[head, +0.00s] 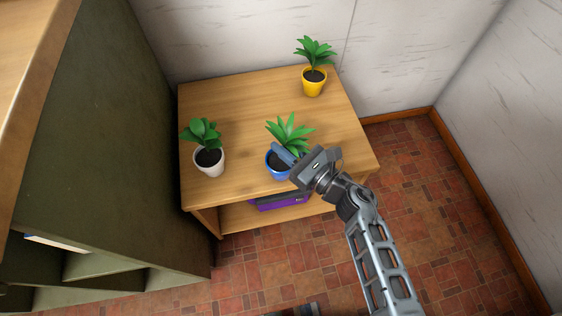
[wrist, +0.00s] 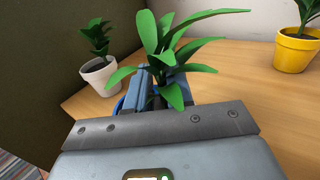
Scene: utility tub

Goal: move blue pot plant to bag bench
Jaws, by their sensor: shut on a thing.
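The blue pot plant (head: 277,168) stands near the front edge of a wooden bench (head: 245,110) in the head view, with green leaves rising above the pot. My gripper (head: 286,156) reaches in from the right and is shut on the blue pot. In the wrist view the plant's leaves (wrist: 165,55) rise beyond the gripper, and most of the pot is hidden behind it. I cannot tell whether the pot still touches the bench top.
A white pot plant (head: 209,160) stands left of the blue one. A yellow pot plant (head: 314,84) stands at the back right. A purple object (head: 280,203) sits on the lower shelf. A dark green cabinet (head: 120,120) stands at the left. Tiled floor (head: 420,190) is clear at the right.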

